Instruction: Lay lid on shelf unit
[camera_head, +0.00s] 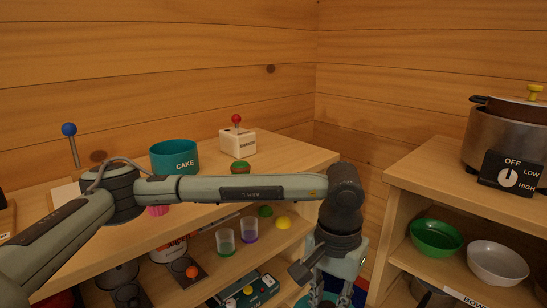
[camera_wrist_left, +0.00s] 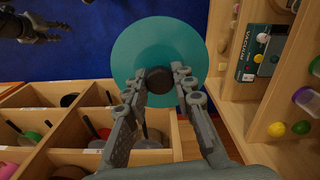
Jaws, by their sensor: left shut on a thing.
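The lid is a round teal disc (camera_wrist_left: 125,45) with a dark round knob (camera_wrist_left: 158,80), in the left wrist view. My left gripper (camera_wrist_left: 160,78) is shut on the knob, and the lid is held above a blue floor. In the head view the gripper (camera_head: 322,285) hangs at the bottom, in front of the gap between two wooden shelf units; the lid is mostly hidden there. The left shelf unit (camera_head: 285,162) has a teal CAKE tin (camera_head: 174,158) on top. The right shelf unit (camera_head: 440,184) carries a slow cooker (camera_head: 500,140).
A joystick box (camera_head: 237,142) stands near the left unit's back corner. Cups (camera_head: 225,241) and small balls sit on its lower shelf. Green (camera_head: 436,238) and white bowls (camera_head: 497,263) fill the right unit's shelf. A divided wooden rack (camera_wrist_left: 90,125) lies below my left gripper.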

